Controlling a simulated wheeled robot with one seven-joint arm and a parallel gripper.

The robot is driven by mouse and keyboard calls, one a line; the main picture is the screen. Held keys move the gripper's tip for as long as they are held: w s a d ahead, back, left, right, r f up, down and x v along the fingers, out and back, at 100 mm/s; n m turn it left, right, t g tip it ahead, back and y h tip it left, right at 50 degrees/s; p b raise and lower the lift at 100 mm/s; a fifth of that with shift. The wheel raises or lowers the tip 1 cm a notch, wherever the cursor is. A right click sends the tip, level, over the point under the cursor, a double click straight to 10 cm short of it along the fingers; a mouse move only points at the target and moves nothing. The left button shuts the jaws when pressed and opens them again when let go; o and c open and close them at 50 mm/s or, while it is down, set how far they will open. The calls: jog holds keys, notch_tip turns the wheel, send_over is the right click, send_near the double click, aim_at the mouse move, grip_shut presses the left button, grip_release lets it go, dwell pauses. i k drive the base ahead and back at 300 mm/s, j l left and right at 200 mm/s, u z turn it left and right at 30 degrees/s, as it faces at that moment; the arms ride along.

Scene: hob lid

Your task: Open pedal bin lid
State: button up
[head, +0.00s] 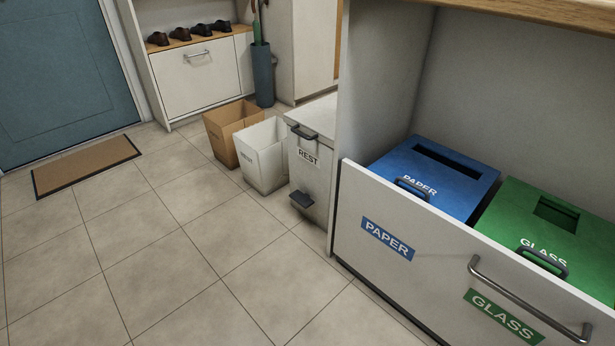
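The pedal bin (312,178) is a white box with a REST label on its front, standing on the tiled floor left of the drawer cabinet. Its light lid (314,118) looks shut, with a dark handle (302,132) at the front edge. A dark pedal (302,198) sticks out low at its front. The cabinet side hides the right part of the bin. My gripper is not in the head view.
An open drawer (345,225) holds the blue PAPER bin (455,172) and green GLASS bin (570,225). A white open bin (262,165) and brown box (228,140) stand left of the pedal bin. Tiled floor (170,240) in front is clear; a doormat (86,165) lies by the door.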

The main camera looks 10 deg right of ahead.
aim_at(316, 118)
jog(key=i+j, duration=0.2)
jog(key=j, duration=0.15)
jog(key=i+j+z, duration=0.2)
jog(key=i+j, duration=0.15)
jog(key=j, duration=0.3)
jog(key=i+j, duration=0.2)
jog(key=j, duration=0.15)
jog(key=i+j+z, duration=0.1)
jog(key=j, duration=0.3)
jog(key=i+j, duration=0.2)
jog(key=j, duration=0.15)
jog(key=i+j+z, duration=0.15)
jog(key=j, duration=0.2)
jog(key=i+j, duration=0.15)
jog(key=j, duration=0.25)
jog(key=i+l+z, duration=0.15)
jog(key=l, duration=0.15)
jog(key=i+l+z, duration=0.2)
jog(key=k+l, duration=0.05)
jog(key=l, duration=0.05)
